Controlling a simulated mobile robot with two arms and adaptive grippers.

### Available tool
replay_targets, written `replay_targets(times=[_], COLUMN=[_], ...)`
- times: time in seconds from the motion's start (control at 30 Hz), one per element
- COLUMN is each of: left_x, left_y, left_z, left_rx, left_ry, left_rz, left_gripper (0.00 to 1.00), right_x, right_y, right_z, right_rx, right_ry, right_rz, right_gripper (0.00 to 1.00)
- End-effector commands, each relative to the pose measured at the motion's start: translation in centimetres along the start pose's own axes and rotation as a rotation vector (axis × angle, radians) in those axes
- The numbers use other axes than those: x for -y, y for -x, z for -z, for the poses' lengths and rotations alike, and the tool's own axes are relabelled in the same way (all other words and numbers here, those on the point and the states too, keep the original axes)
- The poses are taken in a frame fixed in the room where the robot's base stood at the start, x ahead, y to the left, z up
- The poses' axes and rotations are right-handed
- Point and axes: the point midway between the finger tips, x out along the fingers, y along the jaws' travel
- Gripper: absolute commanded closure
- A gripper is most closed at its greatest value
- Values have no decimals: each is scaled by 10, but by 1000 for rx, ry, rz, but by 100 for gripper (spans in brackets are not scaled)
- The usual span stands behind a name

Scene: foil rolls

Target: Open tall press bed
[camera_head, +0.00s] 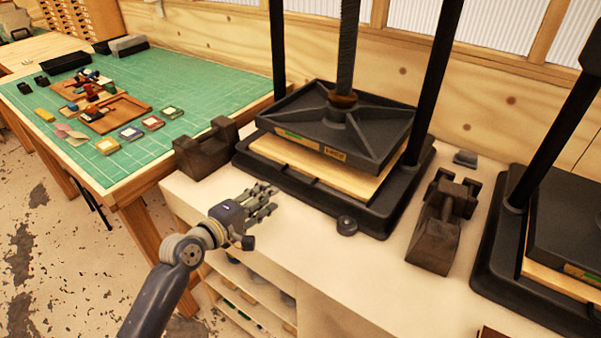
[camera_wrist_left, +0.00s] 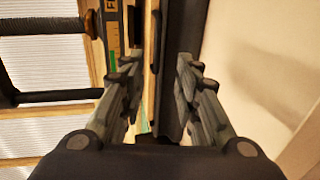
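The tall press has a black ribbed upper plate (camera_head: 380,145) close above a pale wooden board (camera_head: 305,165). The board lies on a black base (camera_head: 300,192), with a dark round knob (camera_head: 347,226) at its front edge. A threaded screw (camera_head: 347,50) rises from the plate between two black posts. My left gripper (camera_head: 266,200) is just off the base's left front side, with nothing held. In the left wrist view my left gripper (camera_wrist_left: 158,68) has its fingers apart, with the dark press edge (camera_wrist_left: 168,95) seen between and beyond them. I cannot tell whether they touch it. My right gripper is not visible.
The bench top (camera_head: 330,265) in front is clear. A green mat (camera_head: 190,85) with small items covers the left table.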

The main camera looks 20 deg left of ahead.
Motion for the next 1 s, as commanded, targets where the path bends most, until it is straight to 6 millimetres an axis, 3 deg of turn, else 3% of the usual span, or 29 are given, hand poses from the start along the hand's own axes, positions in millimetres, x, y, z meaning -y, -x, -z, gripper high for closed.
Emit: replay_targets(times=[0.17, 0.53, 0.73, 1.0], left_x=[-4, -4, -4, -3], left_y=[-8, -70, -95, -107], left_z=[0, 0, 0, 0], left_rx=[2, 2, 1, 1], left_ry=[5, 5, 3, 3], left_rz=[-5, -4, -4, -4], left_gripper=[70, 70, 70, 70], right_x=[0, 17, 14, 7], right_y=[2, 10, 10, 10], right_z=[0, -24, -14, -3], right_rx=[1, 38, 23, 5], right_ry=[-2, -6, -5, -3], right_rz=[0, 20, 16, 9], right_gripper=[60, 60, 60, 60])
